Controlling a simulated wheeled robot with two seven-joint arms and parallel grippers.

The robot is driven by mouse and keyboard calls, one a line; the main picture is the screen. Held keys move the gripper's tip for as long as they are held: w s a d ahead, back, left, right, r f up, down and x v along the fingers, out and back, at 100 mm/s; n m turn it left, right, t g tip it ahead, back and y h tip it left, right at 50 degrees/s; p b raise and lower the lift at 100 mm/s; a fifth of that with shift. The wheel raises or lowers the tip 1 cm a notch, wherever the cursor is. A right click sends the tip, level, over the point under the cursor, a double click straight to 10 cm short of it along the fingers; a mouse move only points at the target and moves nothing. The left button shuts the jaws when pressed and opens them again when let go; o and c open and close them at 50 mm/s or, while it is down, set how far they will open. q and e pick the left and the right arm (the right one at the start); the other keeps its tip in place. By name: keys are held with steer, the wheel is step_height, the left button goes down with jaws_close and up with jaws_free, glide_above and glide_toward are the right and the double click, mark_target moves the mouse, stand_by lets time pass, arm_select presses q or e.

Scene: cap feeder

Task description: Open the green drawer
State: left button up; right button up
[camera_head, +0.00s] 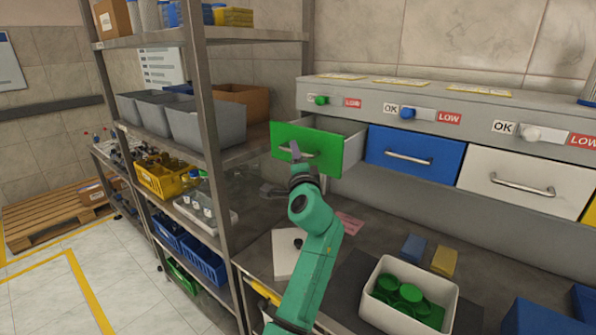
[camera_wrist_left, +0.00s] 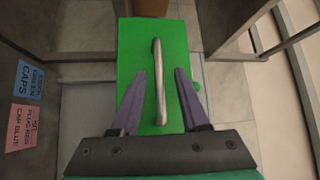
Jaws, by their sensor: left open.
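The green drawer (camera_head: 326,150) stands partly pulled out of the grey cabinet, with its inner side wall showing. Its silver bar handle (camera_head: 307,154) is on the front face. In the left wrist view, the green front (camera_wrist_left: 130,60) fills the middle and the handle (camera_wrist_left: 159,80) runs between the two open fingers of my left gripper (camera_wrist_left: 160,88). The fingers do not appear closed on it. My right gripper is not in view.
A blue drawer (camera_head: 438,148) and a white drawer (camera_head: 550,186) are shut to the right. A metal shelf rack (camera_head: 208,130) stands close on the left. A white bin (camera_head: 447,296) with green caps sits on the worktop below, near blue and yellow blocks.

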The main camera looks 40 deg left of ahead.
arm_select(q)
steer(key=b+v, duration=0.4)
steer(key=v, duration=0.9)
steer(key=shift+s, duration=0.25)
steer(key=shift+r, duration=0.1)
